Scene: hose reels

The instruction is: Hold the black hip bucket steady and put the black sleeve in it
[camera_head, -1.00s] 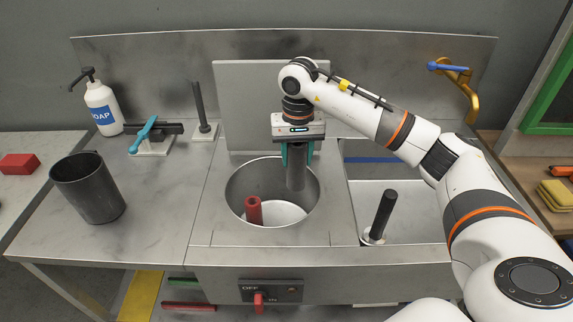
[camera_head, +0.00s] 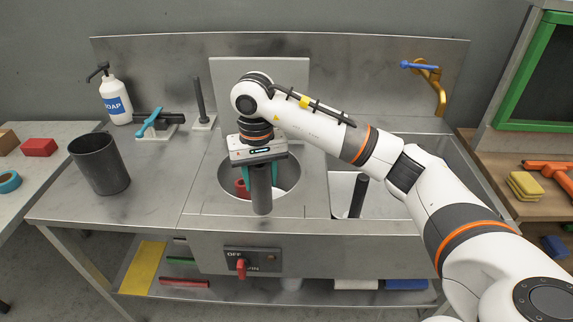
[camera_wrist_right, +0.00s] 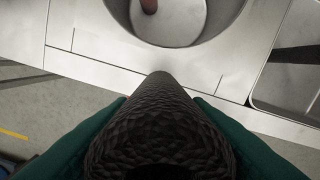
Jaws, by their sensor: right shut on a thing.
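The black hip bucket (camera_head: 99,163) stands upright and open-topped on the steel counter at the left; I see no gripper touching it. My right gripper (camera_head: 261,174) is shut on the black sleeve (camera_head: 261,192), a dark tube hanging upright below the teal fingers. In the head view the sleeve overlaps the near rim of the round well. In the right wrist view the textured sleeve (camera_wrist_right: 158,125) lies between the green fingers, its far end short of the well's opening. The bucket is outside the wrist view. My left gripper is not in view.
The round steel well (camera_head: 292,177) holds a red tube (camera_head: 242,188). A dark post (camera_head: 358,195) stands in the basin at the right. A soap bottle (camera_head: 116,100), a blue-handled tool (camera_head: 150,121) and a post (camera_head: 199,100) stand behind. Bare counter (camera_head: 155,190) lies between bucket and well.

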